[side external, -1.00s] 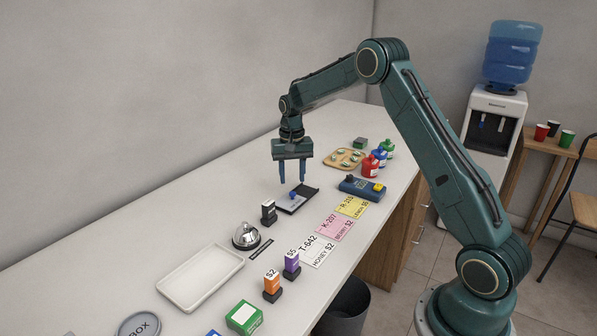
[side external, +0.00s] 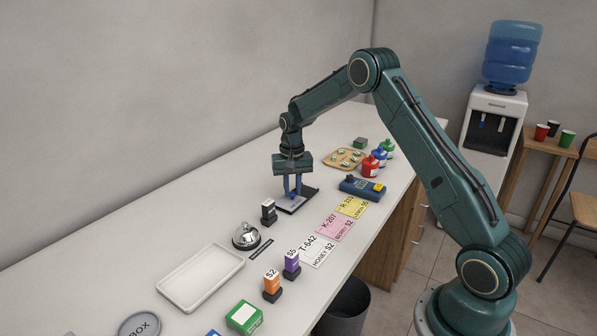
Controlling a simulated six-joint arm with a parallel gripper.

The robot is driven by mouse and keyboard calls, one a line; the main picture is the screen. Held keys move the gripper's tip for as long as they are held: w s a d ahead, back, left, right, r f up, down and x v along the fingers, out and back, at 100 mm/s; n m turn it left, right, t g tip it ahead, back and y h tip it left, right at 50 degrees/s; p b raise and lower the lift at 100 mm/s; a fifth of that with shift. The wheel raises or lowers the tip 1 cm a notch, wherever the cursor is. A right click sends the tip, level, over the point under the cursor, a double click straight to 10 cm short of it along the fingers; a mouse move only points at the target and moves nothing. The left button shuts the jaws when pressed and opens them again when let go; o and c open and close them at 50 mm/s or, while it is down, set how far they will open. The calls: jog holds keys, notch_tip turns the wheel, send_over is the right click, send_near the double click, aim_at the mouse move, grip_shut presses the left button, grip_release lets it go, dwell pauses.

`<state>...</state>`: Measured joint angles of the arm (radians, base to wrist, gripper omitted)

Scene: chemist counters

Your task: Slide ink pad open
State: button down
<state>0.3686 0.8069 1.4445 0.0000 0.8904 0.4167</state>
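The ink pad (side external: 291,207) lies flat on the counter, a small dark tray with a pale grey lid. A blue knob (side external: 292,195) stands on the lid. A dark strip of the pad shows at its far right end, beyond the lid. My gripper (side external: 292,193) points straight down over the pad. Its two blue fingers are drawn close together on either side of the knob and appear shut on it. The fingers hide part of the knob and lid.
A black stamp (side external: 268,212) and a bell (side external: 246,236) stand to the near left. A blue device (side external: 362,188) sits to the right, with pink (side external: 335,229) and yellow (side external: 352,207) cards nearer. A wooden tray (side external: 332,162) lies behind.

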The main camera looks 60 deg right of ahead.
aim_at(305, 191)
jog(key=shift+d, duration=3.45)
jog(key=c, duration=1.3)
grip_release()
jog(key=shift+r, duration=0.15)
notch_tip(305, 191, up, 14)
jog(key=shift+f, duration=0.2)
jog(key=shift+a, duration=0.1)
